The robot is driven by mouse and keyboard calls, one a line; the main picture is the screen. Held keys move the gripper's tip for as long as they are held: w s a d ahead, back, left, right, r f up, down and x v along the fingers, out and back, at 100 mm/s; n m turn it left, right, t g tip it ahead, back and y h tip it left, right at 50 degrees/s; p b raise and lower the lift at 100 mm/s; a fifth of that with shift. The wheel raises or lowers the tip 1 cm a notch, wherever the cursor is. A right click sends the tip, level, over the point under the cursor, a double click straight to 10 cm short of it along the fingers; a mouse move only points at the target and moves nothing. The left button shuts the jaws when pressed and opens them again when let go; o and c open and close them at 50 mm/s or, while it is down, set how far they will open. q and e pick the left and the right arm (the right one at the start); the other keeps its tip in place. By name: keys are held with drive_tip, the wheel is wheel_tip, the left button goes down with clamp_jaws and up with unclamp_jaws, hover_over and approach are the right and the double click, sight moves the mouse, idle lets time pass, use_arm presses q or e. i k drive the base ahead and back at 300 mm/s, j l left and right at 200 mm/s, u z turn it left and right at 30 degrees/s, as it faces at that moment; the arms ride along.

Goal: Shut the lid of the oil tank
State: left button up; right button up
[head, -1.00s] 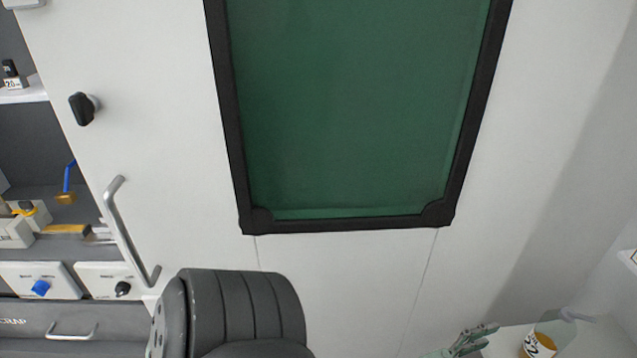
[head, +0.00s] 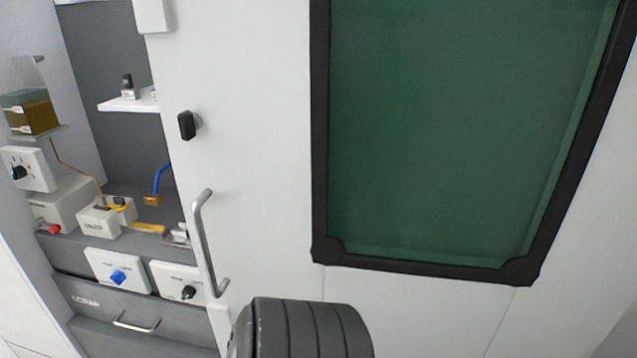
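The oil tank (head: 32,118) is a small clear box with amber oil inside, at the far left of the head view. It sits on a thin shelf bracket in the grey station bay. A thin grey plate that looks like its lid (head: 34,72) stands up above the tank, so the tank appears open. The lid's hinge is too small to make out. Neither of my grippers is in view. A dark ribbed part, apparently of my own arm, shows at the bottom middle, well to the right of the tank.
A white door or panel with a long handle (head: 205,240), a black knob (head: 188,125) and a green window (head: 430,130) fills the middle and right. Below the tank are a switch box (head: 28,168), a red button (head: 54,229), knob panels (head: 118,272) and a scrap drawer (head: 110,310).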

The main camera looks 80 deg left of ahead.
sight(27, 66)
drive_tip(key=u, duration=4.05)
